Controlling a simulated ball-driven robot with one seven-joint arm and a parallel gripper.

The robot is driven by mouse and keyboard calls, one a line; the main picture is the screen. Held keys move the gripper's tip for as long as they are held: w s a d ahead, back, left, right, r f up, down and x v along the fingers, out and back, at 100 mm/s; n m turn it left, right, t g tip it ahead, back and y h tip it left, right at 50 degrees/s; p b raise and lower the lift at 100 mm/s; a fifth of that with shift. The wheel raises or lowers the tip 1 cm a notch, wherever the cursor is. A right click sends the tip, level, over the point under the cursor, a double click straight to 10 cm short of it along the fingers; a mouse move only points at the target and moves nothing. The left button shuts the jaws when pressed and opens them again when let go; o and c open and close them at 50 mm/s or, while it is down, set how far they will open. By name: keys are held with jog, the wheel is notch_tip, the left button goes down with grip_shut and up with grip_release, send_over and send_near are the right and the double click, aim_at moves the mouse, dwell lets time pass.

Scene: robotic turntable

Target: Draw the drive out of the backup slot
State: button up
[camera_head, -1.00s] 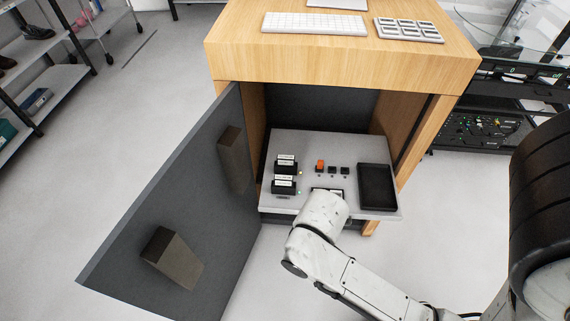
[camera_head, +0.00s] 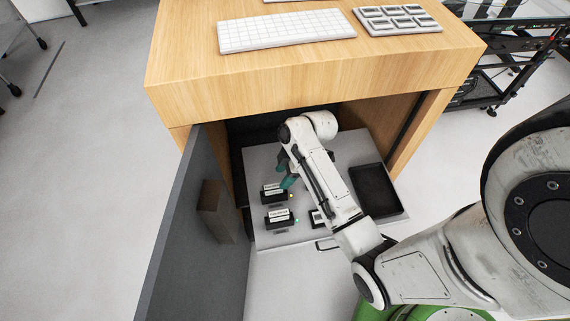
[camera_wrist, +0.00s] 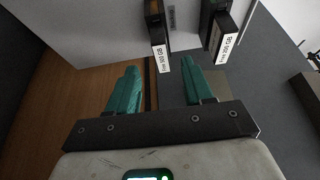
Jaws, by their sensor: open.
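Two black drives with white labels stand in slots on the grey shelf (camera_head: 262,158): a rear one (camera_head: 272,194) and a front one (camera_head: 279,219). In the wrist view, one drive (camera_wrist: 156,28) has a label that seems to read "Free 500 GB", and the other (camera_wrist: 218,32) "Free 200 GB". I cannot tell which slot is the backup one. My gripper (camera_head: 284,178) is open and empty, its teal fingers close to the rear drive. In the wrist view, the fingers (camera_wrist: 160,80) are apart, with the first drive just ahead of them and nothing between.
The open grey door (camera_head: 195,255) stands left of the shelf. A black tray (camera_head: 375,190) lies at the shelf's right. The wooden top (camera_head: 300,85) overhangs my arm. A small dark item (camera_head: 317,219) shows partly beside my arm.

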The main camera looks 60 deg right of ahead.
aim_at(276, 185)
jog(key=shift+x, duration=3.55)
grip_shut()
jog(key=shift+r+p, duration=3.55)
jog(key=shift+r, duration=0.2)
jog(key=shift+r, duration=0.1)
